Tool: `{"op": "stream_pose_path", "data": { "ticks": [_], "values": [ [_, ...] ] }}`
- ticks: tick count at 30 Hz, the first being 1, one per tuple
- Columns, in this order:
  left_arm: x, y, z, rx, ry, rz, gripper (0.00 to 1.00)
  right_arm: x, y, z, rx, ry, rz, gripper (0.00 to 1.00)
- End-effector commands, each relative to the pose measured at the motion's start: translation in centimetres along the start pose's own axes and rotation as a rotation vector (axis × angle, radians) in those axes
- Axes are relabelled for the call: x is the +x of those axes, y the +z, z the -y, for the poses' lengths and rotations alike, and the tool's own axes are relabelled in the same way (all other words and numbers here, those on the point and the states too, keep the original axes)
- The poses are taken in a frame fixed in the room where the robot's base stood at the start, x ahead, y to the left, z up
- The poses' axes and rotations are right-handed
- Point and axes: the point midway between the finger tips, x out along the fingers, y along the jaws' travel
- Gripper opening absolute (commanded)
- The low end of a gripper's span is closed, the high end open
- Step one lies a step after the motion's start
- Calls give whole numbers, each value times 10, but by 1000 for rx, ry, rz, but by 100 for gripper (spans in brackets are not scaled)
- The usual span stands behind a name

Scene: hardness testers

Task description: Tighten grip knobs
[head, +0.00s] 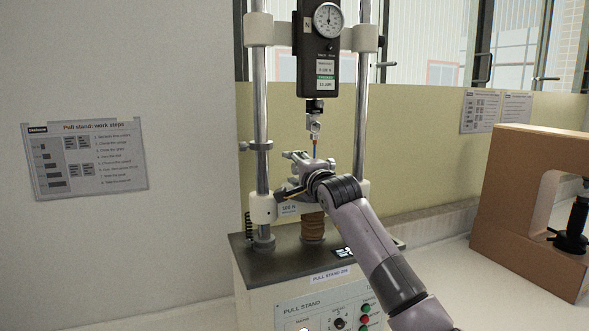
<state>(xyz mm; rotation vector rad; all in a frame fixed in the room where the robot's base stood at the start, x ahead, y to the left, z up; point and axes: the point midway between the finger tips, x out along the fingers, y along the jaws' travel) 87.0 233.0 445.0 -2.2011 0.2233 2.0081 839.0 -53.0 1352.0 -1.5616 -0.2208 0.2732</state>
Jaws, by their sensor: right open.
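The pull stand (300,285) stands in the middle of the head view, with two upright steel columns. A black force gauge (320,75) with a round dial hangs between the columns. Below the gauge is a small metal upper grip (314,128), with a thin blue and orange piece under it. My right gripper (296,172) is at the crosshead, just below that grip, and is open. My right wrist and forearm hide the lower grip and part of the crosshead (290,210). The grip knobs are too small or hidden to tell apart. My left gripper is not in view.
A brown tester frame (515,185) stands at the right on the pale bench. A work-steps sheet (88,158) hangs on the left wall. The stand's front panel has a selector and several coloured buttons (365,308). The bench between the stand and the brown frame is clear.

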Motion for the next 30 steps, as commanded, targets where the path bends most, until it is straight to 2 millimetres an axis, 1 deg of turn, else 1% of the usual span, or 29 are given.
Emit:
{"op": "stream_pose_path", "data": {
  "ticks": [1, 2, 21, 30],
  "values": [
    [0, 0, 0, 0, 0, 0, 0, 0, 0, 0, 0, 0, 0, 44],
    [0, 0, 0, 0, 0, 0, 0, 0, 0, 0, 0, 0, 0, 42],
    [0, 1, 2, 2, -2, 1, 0, 0, 0, 0, 0, 1, 0, 0],
    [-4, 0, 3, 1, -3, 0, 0, 0, -1, 2, -2, 32, -2, 0]
  ]
}}
